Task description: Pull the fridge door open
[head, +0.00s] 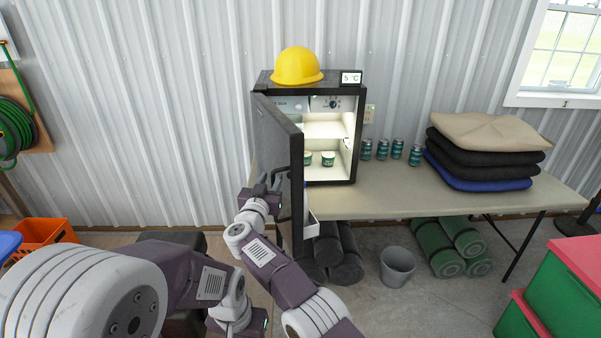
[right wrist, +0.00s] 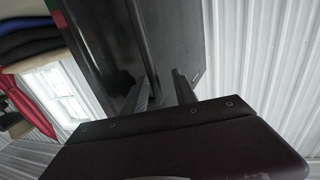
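The small black fridge (head: 357,135) stands on the table with its door (head: 278,128) swung wide open toward me and to the left. Its lit inside shows a shelf and two small tubs (head: 327,158). My right gripper (head: 272,181) is at the outer face of the door, low and close to its free edge. Its fingers look apart, with nothing clearly held between them. In the right wrist view, the fingers (right wrist: 164,90) point at the dark door panel (right wrist: 150,40); whether they touch it I cannot tell.
A yellow hard hat (head: 297,66) rests on the fridge. Several cans (head: 382,149) and a stack of folded cloths (head: 485,150) are on the table (head: 400,200) to the right. Rolled mats (head: 452,247) and a grey bucket (head: 397,266) are below. An orange crate (head: 40,234) is at the left.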

